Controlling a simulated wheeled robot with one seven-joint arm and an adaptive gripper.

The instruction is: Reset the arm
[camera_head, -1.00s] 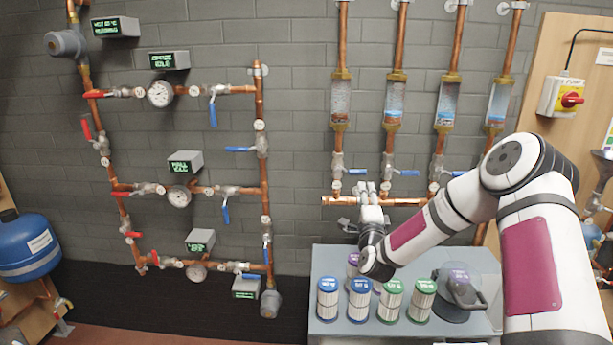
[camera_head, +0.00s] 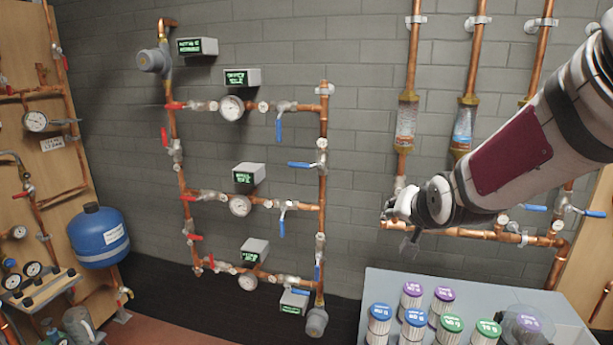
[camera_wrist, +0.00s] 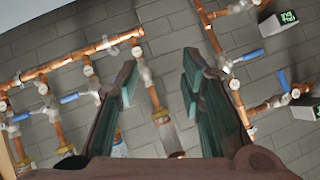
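My gripper (camera_wrist: 158,90) is open and empty in the wrist view, its two dark fingers spread apart with pipes and grey brick wall seen beyond them. In the head view my arm reaches in from the right edge, and my gripper (camera_head: 392,218) shows small at its end, in front of the horizontal copper pipe. From the head view I cannot tell the gap between the gripper and the pipe.
A grey table (camera_head: 385,290) with several colour-capped filter cartridges stands below my arm. Copper pipes with valves and gauges (camera_head: 231,107) cover the wall to the left. A blue tank (camera_head: 98,238) is at the far left. Bare wall lies between the pipe groups.

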